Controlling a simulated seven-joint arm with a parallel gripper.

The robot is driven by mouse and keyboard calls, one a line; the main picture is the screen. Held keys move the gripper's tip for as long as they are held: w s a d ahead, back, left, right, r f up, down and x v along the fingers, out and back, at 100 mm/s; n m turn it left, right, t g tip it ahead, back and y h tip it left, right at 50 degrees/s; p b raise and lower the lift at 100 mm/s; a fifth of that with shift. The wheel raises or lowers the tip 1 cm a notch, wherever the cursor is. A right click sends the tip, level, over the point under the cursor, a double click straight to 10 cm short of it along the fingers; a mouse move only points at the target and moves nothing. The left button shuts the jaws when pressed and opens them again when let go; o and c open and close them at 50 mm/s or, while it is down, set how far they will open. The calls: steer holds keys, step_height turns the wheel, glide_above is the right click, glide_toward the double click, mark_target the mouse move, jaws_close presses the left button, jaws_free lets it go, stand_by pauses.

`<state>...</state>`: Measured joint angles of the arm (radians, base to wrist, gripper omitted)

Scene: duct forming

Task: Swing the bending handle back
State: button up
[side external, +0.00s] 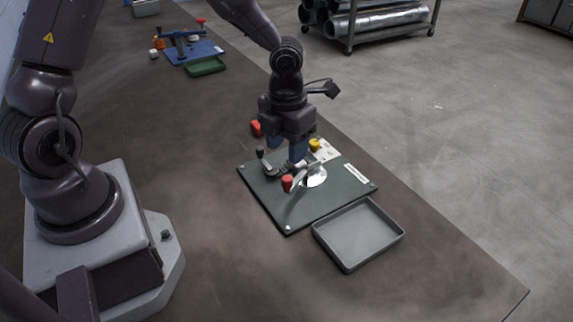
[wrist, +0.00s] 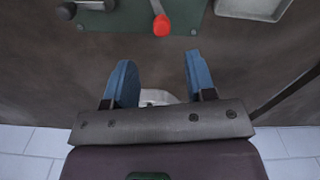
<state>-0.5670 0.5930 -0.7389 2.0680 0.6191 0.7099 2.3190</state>
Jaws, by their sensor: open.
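A dark green base plate (side external: 270,203) carries the bending device. A pale metal handle with a red knob (side external: 287,183) stands near the plate's middle; I take it for the bending handle. Its red end (wrist: 162,25) shows at the top of the wrist view, ahead of my fingers. A black-knobbed lever (side external: 261,153) sits at the plate's left; it also shows at the wrist view's top left (wrist: 68,10). My gripper (side external: 298,158) has blue fingers, open and empty. In the wrist view the gap between its fingertips (wrist: 159,58) is clear of the knob. The gripper hides part of the device.
A grey tray (side external: 331,246) lies at the plate's front right. A yellow knob (side external: 314,145) and a red object (side external: 255,128) are behind. A blue-based fixture (side external: 205,50) and a green tray (side external: 205,66) stand far back.

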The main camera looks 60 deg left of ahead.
steer(key=shift+r, duration=2.4)
steer(key=s+a+r+n+y, duration=0.15)
steer(key=s+n, duration=0.25)
steer(key=n, duration=0.8)
steer(key=s+a+r+n, duration=0.3)
steer(key=s+n, duration=0.1)
steer(key=n, duration=0.7)
steer(key=s+d+r+n+t+h, duration=0.1)
steer(key=s+r+n+t, duration=0.4)
steer(key=r+n, duration=0.5)
steer(key=s+d+r, duration=0.1)
steer(key=s, duration=0.1)
steer(key=shift+s+d+r+t, duration=0.25)
steer(key=shift+s+d+t, duration=0.05)
steer(key=shift+s+d, duration=0.05)
